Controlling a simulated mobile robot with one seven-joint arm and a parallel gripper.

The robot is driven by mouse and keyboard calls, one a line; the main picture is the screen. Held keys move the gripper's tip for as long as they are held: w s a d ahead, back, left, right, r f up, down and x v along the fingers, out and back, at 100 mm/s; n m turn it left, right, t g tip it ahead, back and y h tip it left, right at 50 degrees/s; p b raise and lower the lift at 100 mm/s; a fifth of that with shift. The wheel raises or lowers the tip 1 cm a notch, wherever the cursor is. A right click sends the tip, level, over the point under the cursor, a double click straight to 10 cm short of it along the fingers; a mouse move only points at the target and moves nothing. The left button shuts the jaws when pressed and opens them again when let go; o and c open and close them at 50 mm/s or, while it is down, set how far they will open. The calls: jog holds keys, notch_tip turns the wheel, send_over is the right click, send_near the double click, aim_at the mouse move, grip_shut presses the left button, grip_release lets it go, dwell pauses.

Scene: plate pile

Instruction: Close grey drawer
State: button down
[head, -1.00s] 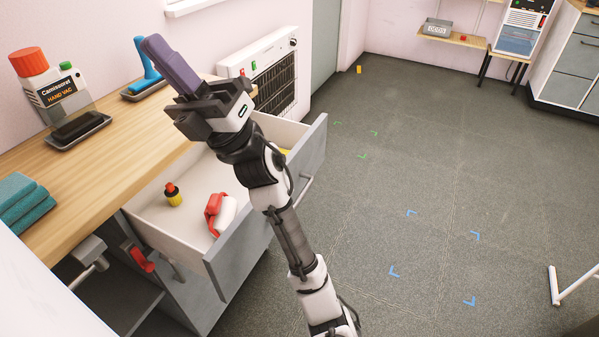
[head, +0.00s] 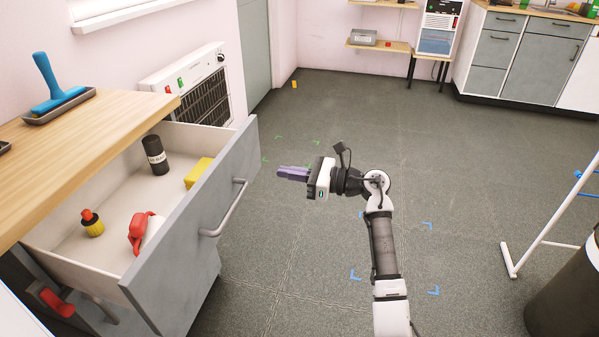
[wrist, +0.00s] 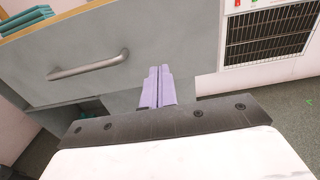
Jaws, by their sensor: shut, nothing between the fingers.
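The grey drawer (head: 190,255) stands pulled out from under the wooden worktop at the left of the head view. Its front carries a curved metal handle (head: 228,208). Inside lie a black can, a yellow block, a small yellow-and-red bottle and a red-and-white item. My gripper (head: 280,172) is shut and empty, with purple fingers pointing left toward the drawer front, apart from it and to the right of the handle. In the wrist view the shut fingers (wrist: 157,88) show before the grey drawer front (wrist: 90,60), right of the handle.
A white heater (head: 190,85) stands against the wall behind the drawer. A white-legged stand (head: 540,240) and a dark bin (head: 570,300) are at the right. The floor around my arm is clear.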

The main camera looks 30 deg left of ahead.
aim_at(163, 152)
jog(key=p+x, duration=0.1)
jog(key=x, duration=0.7)
jog(key=shift+a, duration=0.25)
jog(key=shift+s, duration=0.1)
jog(key=b+x, duration=0.7)
jog(key=x, duration=1.7)
jog(key=shift+s+f, duration=0.1)
jog(key=shift+s, duration=0.05)
jog(key=shift+a, duration=0.2)
jog(key=shift+s+a, duration=0.1)
jog(key=shift+a, duration=0.05)
